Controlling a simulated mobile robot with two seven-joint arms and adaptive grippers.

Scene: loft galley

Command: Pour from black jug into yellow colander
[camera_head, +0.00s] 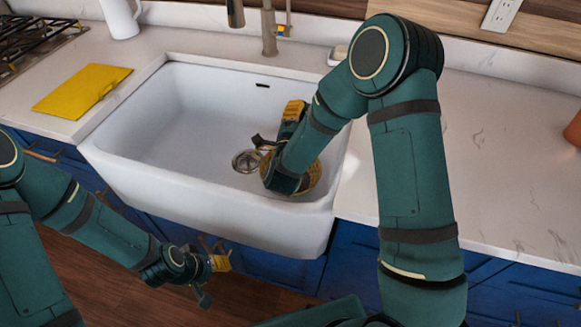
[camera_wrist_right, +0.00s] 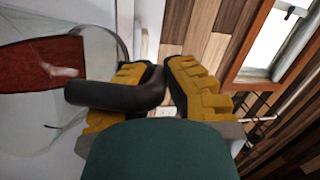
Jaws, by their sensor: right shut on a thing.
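My right gripper (camera_wrist_right: 152,82) is shut on the black handle of the black jug (camera_wrist_right: 115,94). In the right wrist view, a see-through body with a dark red patch lies beyond the handle, at left. In the head view, my right arm reaches down into the white sink, and only a small dark part there (camera_head: 262,141) may be the jug. The yellow colander (camera_head: 313,180) sits in the sink at its right side, mostly hidden by my right arm. I cannot tell whether anything is pouring. My left gripper (camera_head: 211,280) is open and empty in front of the cabinets.
The white sink (camera_head: 190,115) has a drain and a faucet (camera_head: 268,30) behind it. A yellow board (camera_head: 82,90) and a white pitcher (camera_head: 121,18) stand on the counter at left, by a stove (camera_head: 30,40). The right counter (camera_head: 510,150) is mostly clear, with an orange thing (camera_head: 574,130) at its edge.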

